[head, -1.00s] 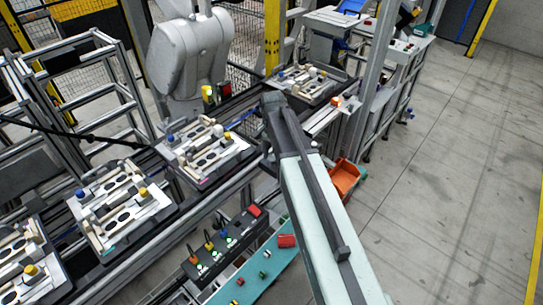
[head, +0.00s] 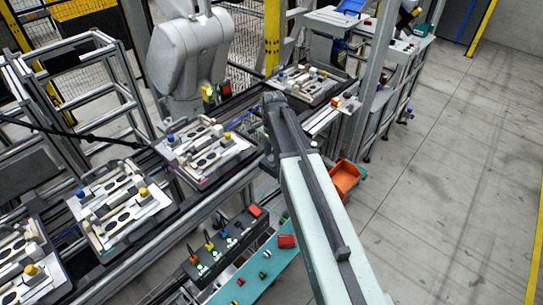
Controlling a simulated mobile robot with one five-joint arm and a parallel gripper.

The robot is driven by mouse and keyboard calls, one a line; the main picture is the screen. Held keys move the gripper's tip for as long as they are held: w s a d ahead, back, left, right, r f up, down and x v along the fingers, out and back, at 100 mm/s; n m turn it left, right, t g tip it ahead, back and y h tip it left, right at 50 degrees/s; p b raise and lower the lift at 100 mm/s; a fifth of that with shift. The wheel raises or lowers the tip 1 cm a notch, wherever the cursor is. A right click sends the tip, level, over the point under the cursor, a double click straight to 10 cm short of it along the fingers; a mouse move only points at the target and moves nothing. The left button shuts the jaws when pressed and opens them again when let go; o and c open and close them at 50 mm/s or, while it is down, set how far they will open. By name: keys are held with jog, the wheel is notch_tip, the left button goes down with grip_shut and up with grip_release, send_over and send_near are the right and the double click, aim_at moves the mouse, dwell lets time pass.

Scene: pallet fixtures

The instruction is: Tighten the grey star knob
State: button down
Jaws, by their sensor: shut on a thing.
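My arm reaches up from the bottom of the head view and bends at a dark joint, just right of the middle pallet fixture (head: 197,181). My gripper's fingers do not show; my own arm hides them and whatever they hold. The middle fixture carries pale blocks, dark round pads, a blue knob and small pale and grey knob-like parts (head: 217,131) at its right end. These are too small for me to tell which is the grey star knob, or whether it is the hidden thing.
More pallet fixtures (head: 152,219) stand along the conveyor. A large grey machine (head: 192,60) rises behind it. A dark box (head: 224,246) with coloured levers and an orange bin (head: 346,178) lie near my arm. The grey floor (head: 440,190) at right is open.

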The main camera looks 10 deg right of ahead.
jog(key=shift+s+d, duration=0.1)
jog(key=c, duration=0.9)
grip_release()
notch_tip(320, 180, up, 8)
jog(key=p, duration=0.8)
jog(key=shift+f, duration=0.15)
